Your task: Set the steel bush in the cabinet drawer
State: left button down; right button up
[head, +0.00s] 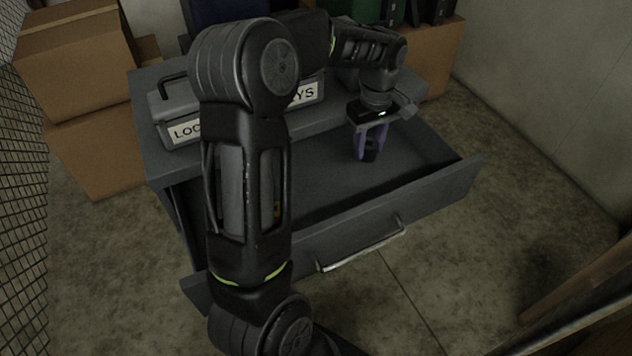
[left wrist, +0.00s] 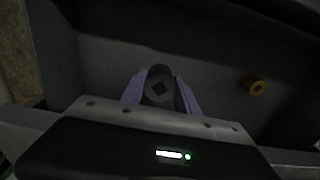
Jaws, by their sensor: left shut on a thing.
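My left gripper (head: 371,152) reaches over the open cabinet drawer (head: 325,182), inside its walls near the right part. Its purple fingers are shut on the steel bush, a dark grey round piece (head: 370,156). In the left wrist view, the bush (left wrist: 160,84) sits between the left gripper's fingers (left wrist: 160,92) and shows a diamond-shaped dark mark on its end. Whether the bush touches the drawer floor I cannot tell. My right gripper is out of view.
A brass-coloured bush (left wrist: 254,86) lies in the drawer. A grey labelled box (head: 178,112) stands on the cabinet top (head: 152,82). Cardboard boxes (head: 75,75) stand at the left, and a wall (head: 560,90) rises at the right.

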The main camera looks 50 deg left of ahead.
pick_arm(q)
send_over(363, 184)
jog(key=shift+f, duration=2.5)
jog(key=shift+b, duration=0.3)
jog(key=shift+f, duration=2.45)
jog(key=shift+f+b, duration=0.15)
jog(key=shift+b, duration=0.2)
jog(key=c, duration=0.9)
grip_release()
notch_tip(363, 184, up, 12)
jog(key=shift+r+p, duration=0.15)
jog(key=shift+p, duration=0.65)
